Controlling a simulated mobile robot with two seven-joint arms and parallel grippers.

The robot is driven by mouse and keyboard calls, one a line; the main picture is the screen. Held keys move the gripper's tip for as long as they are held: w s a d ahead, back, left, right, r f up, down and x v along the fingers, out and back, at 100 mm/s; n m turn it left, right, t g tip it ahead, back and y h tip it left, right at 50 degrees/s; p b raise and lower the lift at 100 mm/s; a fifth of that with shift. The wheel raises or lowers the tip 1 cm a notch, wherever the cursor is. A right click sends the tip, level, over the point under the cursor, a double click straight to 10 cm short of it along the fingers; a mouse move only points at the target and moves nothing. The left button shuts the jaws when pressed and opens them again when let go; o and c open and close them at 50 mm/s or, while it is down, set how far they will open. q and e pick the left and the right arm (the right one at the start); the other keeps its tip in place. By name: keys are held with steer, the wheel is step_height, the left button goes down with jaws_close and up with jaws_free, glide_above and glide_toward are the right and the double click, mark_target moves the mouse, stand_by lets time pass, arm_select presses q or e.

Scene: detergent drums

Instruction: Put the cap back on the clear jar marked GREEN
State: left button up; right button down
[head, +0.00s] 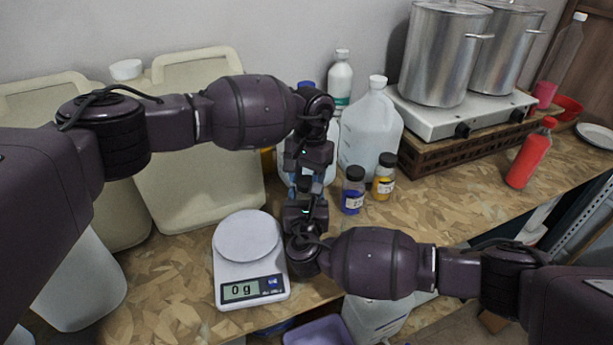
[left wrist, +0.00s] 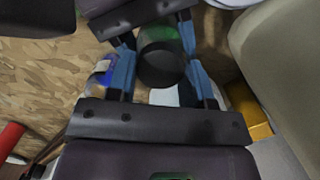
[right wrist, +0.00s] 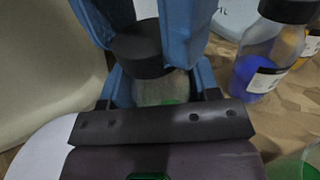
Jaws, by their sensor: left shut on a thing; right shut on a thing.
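A clear jar (right wrist: 160,90) with green at its bottom is between the fingers of my right gripper (right wrist: 155,88), which is shut on it. A black cap (right wrist: 137,50) is at the jar's mouth, with no clear gap between them; I cannot tell whether it is seated. My left gripper (left wrist: 160,62) is shut on the cap, which also shows dark and round in the left wrist view (left wrist: 161,65). In the head view the two grippers meet one above the other, and the arms hide the jar and cap. The jar's label is not readable.
A white scale (head: 238,270) reading 0 g stands in front. A blue jar (head: 353,192) and a yellow jar (head: 384,178) stand close on the right. Large beige drums (head: 195,180) are behind left, and a white jug (head: 370,130) is behind.

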arm_select(q)
steer(key=shift+m, duration=1.2)
steer(key=o, duration=0.9)
steer(key=shift+r, duration=2.3)
steer(key=shift+c, duration=0.4)
